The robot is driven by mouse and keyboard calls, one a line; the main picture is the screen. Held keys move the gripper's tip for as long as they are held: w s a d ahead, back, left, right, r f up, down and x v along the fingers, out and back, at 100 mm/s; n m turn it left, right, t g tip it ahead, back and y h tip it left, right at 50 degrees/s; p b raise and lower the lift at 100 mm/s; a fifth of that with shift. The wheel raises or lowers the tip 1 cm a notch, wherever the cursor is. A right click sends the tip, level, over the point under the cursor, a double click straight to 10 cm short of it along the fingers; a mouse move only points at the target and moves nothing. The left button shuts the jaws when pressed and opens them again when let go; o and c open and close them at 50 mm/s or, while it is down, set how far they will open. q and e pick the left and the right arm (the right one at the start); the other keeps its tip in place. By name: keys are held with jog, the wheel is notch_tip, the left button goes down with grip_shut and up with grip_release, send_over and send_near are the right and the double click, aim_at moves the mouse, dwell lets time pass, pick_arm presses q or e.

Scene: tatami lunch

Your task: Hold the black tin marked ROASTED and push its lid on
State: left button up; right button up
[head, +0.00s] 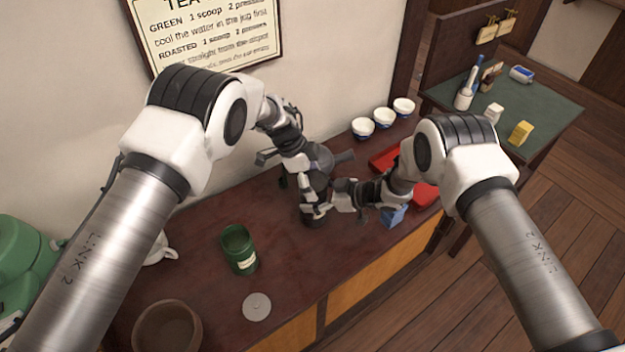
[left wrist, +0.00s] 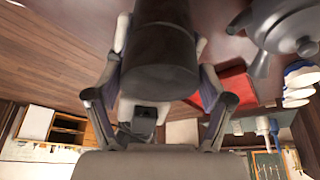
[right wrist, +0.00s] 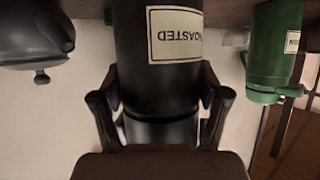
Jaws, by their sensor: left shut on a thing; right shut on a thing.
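The black tin (head: 312,221) stands on the dark wooden counter, mostly hidden by my grippers. In the right wrist view its ROASTED label (right wrist: 176,36) shows upside down. My right gripper (head: 321,208) is shut around the tin, with a finger on each side; this shows in the right wrist view (right wrist: 160,100). The black lid (right wrist: 160,132) is in line with the tin's mouth, beyond a dark seam. My left gripper (head: 306,184) is higher and appears shut on the lid (left wrist: 160,80). I cannot tell whether the lid is fully down.
A grey teapot (head: 320,157) stands close behind the tin. A blue box (head: 394,216), red tray (head: 385,160) and white cups (head: 362,127) are at right.

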pick_arm(q)
jog(key=shift+f, duration=0.3)
jog(key=shift+f, duration=0.15)
jog(key=shift+c, duration=1)
jog(key=shift+d+r, duration=0.15)
jog(key=shift+r, duration=0.4)
dwell(0.3)
jog(key=shift+f, duration=0.4)
dwell(0.3)
jog(key=shift+f, duration=0.15)
